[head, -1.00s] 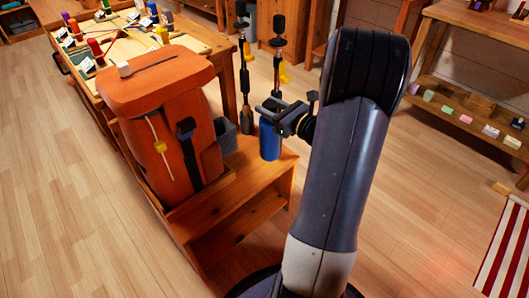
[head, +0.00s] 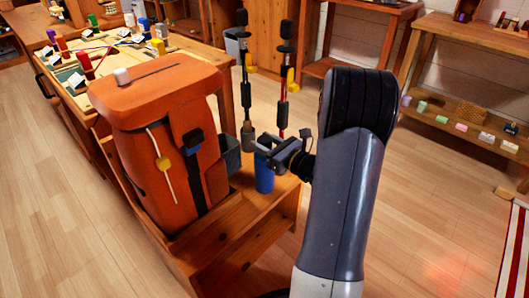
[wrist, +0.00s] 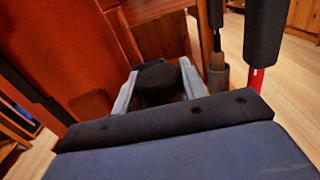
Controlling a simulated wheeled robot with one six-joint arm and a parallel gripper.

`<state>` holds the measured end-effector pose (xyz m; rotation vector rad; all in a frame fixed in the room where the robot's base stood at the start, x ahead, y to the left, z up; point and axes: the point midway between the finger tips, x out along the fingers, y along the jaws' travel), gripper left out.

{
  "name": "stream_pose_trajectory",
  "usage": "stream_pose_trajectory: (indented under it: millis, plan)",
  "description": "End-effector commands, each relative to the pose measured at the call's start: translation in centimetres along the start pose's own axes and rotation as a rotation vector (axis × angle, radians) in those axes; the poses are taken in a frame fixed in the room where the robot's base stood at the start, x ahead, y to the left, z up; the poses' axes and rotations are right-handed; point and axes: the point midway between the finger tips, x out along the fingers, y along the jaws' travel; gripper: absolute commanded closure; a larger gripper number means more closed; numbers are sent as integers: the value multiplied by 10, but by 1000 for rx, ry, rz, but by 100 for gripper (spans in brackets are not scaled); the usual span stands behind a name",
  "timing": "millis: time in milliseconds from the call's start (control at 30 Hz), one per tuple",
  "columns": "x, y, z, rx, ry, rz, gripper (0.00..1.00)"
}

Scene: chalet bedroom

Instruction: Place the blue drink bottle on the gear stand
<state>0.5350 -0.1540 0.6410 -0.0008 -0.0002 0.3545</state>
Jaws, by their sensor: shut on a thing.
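The blue drink bottle (head: 264,176) is upright at the right end of the wooden gear stand (head: 232,238). My gripper (head: 268,150) is shut on its upper part. In the wrist view, the bottle's dark cap (wrist: 158,84) shows between the two pale fingers of my gripper (wrist: 157,90). The bottle's lower end overlaps the stand's top in the head view; I cannot tell whether it touches the board. The bottle's body is hidden in the wrist view.
An orange backpack (head: 160,140) fills the stand's left part. A dark grey bin (head: 230,155) and two upright poles (head: 284,85) are close behind the bottle. A cluttered table (head: 185,52) stands behind; a shelf (head: 462,115) is at right. Floor between is mostly clear.

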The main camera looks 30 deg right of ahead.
Motion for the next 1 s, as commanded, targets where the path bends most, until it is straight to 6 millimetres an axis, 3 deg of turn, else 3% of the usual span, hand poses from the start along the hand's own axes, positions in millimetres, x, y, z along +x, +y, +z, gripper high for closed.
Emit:
stream_pose_trajectory:
  millis: [33,133,500,533,800,1000]
  plan:
    - [0,0,-12,2,0,0,100]
    - [0,0,-23,2,-1,0,100]
    - [0,0,-26,0,-2,0,100]
    - [0,0,-27,1,0,0,58]
    - [0,0,-26,1,0,0,37]
    - [0,0,-25,1,0,0,37]
